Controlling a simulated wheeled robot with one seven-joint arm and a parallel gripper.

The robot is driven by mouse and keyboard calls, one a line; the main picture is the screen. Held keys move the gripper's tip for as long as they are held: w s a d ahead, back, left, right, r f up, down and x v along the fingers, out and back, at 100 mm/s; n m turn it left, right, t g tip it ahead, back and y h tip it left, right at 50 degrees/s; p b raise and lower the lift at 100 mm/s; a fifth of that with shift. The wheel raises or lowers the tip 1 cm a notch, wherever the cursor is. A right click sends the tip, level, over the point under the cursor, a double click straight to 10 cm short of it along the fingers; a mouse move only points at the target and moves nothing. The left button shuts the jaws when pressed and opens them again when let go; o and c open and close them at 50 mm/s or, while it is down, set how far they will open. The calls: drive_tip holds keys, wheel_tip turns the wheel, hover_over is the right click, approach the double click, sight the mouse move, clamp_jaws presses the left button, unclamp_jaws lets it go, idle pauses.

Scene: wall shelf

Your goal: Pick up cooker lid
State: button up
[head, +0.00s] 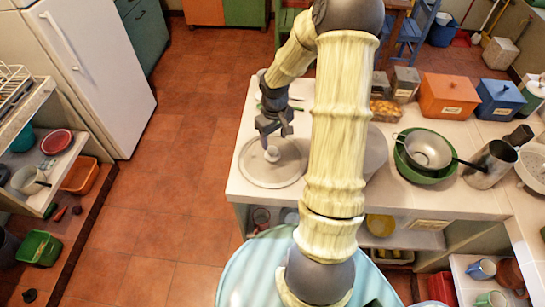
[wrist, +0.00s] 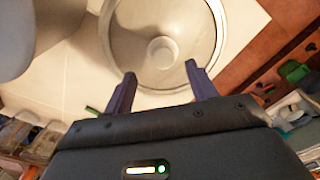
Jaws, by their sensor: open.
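The cooker lid (head: 262,172) is a round, see-through lid with a pale rim and a white knob (head: 272,154). It lies on the left end of the white counter. In the wrist view the lid (wrist: 185,70) shows at the top centre, with its knob (wrist: 161,49) just beyond the fingertips. My gripper (head: 271,140) points down above the lid, close over the knob. In the wrist view my gripper (wrist: 160,73) has its two dark fingers spread wide with nothing between them. Whether a finger touches the knob cannot be told.
A round grey thing, partly behind my arm, stands right of the lid. A green bowl (head: 404,168) with a metal strainer (head: 428,150), a steel pot (head: 490,165), and orange (head: 447,95) and blue (head: 499,100) boxes stand farther right. The counter's left edge is close to the lid.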

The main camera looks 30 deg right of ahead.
sight(273, 149)
drive_tip(key=f, duration=0.3)
drive_tip(key=f+p, duration=0.1)
drive_tip(key=f, duration=0.1)
drive_tip(key=shift+w+a, duration=0.25)
drive_tip(key=shift+c, duration=0.5)
clamp_jaws()
